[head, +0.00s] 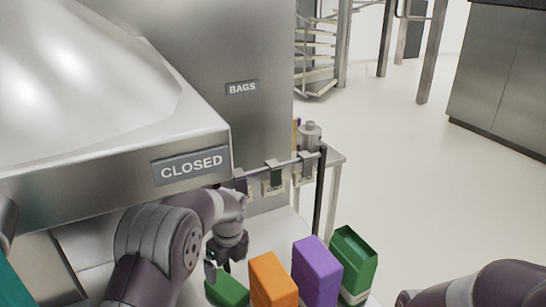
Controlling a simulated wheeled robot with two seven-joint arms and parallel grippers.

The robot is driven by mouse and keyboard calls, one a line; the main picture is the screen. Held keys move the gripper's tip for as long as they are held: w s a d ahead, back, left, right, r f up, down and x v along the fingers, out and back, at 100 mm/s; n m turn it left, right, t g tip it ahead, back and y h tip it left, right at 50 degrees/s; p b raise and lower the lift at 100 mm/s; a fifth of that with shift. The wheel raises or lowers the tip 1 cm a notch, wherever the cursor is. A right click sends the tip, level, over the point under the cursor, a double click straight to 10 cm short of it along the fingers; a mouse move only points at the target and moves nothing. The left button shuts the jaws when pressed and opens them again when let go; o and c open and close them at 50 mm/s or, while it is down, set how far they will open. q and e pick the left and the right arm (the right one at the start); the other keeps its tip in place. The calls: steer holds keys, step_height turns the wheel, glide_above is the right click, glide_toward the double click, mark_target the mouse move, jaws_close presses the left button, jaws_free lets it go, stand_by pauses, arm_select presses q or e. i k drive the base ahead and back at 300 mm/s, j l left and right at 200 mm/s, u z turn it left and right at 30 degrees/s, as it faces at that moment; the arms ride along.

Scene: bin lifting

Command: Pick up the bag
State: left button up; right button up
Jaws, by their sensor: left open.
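Several box-shaped items that look like bags stand in a row at the bottom centre: a low green one (229,291), an orange one (273,280), a purple one (316,271) and a taller green one (356,262) with an open-looking top. My left gripper (221,264) is open and points down, just above and behind the low green item; it appears empty. I cannot tell whether it touches that item. My right arm comes in at the lower right, but its gripper is out of view.
A large metal housing with a "CLOSED" sign (191,166) fills the left. A grey panel with a "BAGS" sign (242,88) stands behind. A metal rail (276,165) with small holders runs behind the row. The floor (440,190) to the right is clear, with cabinets (508,80) beyond.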

mark_target(359, 260)
steer(key=k+j, duration=0.2)
steer(key=k, duration=0.3)
steer(key=k+j, duration=0.15)
steer(key=k, duration=0.35)
